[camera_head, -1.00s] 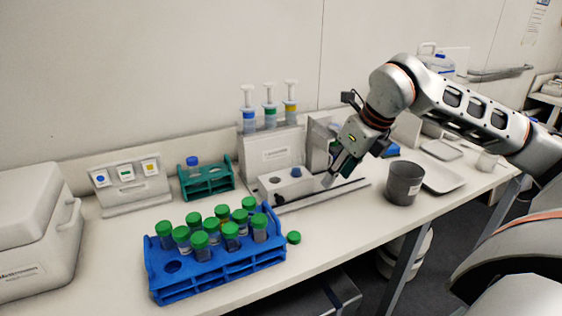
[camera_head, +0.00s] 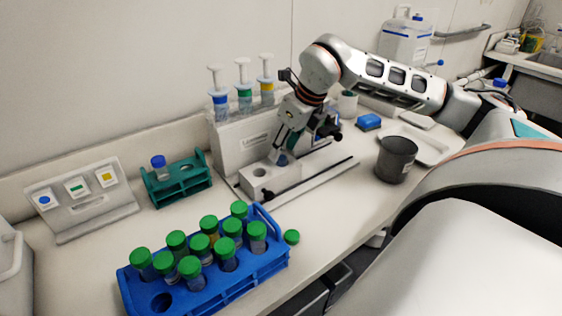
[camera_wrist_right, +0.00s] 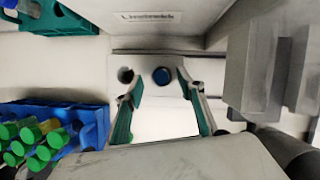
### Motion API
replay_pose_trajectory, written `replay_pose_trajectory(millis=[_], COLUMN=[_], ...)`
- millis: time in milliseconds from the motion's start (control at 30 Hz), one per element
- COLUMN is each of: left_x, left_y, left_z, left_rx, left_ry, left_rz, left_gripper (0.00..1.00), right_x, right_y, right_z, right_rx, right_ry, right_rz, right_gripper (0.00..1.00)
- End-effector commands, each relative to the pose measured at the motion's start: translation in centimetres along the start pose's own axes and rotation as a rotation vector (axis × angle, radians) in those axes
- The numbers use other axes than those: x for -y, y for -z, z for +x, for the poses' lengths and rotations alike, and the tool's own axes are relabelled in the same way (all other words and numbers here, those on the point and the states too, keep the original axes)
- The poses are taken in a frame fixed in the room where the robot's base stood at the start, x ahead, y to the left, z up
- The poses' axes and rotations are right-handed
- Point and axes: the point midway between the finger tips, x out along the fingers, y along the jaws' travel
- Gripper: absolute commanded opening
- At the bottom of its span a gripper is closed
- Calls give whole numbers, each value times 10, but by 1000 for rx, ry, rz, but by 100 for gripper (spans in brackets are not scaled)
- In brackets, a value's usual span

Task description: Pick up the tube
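In the head view the gripper mostly hides this cap. Another blue-capped tube (camera_head: 158,161) stands in a teal rack (camera_head: 184,189). My left gripper is not in view.
A blue rack (camera_head: 232,292) with several green-capped tubes stands in front, a loose green cap (camera_head: 291,237) beside it. A grey cup (camera_head: 396,160) and a white tray (camera_head: 432,149) are at the right. A holder with three syringes (camera_head: 241,133) stands behind the block.

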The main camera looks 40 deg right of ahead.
Motion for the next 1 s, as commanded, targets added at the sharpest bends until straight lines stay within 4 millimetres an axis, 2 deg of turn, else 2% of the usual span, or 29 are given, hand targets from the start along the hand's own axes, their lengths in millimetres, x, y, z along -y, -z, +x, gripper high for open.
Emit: replay_pose_trajectory(millis=[100, 200, 467, 600, 633, 1000], left_x=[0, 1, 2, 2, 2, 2], left_y=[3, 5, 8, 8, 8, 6], left_z=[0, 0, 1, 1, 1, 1], left_rx=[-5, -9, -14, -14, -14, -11], left_ry=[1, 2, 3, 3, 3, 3], left_rz=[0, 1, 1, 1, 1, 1], left_gripper=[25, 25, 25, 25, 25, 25], right_x=[0, 0, 0, 1, 1, 1], right_y=[0, 0, 0, 0, 0, -1], right_z=[17, 24, 25, 25, 25, 23], right_rx=[-3, -2, -1, -1, -1, 0], right_ry=[0, 0, 0, 0, 0, 1], right_rz=[0, 0, 0, 0, 0, 0], right_gripper=[39, 39, 39, 3, 0, 0])
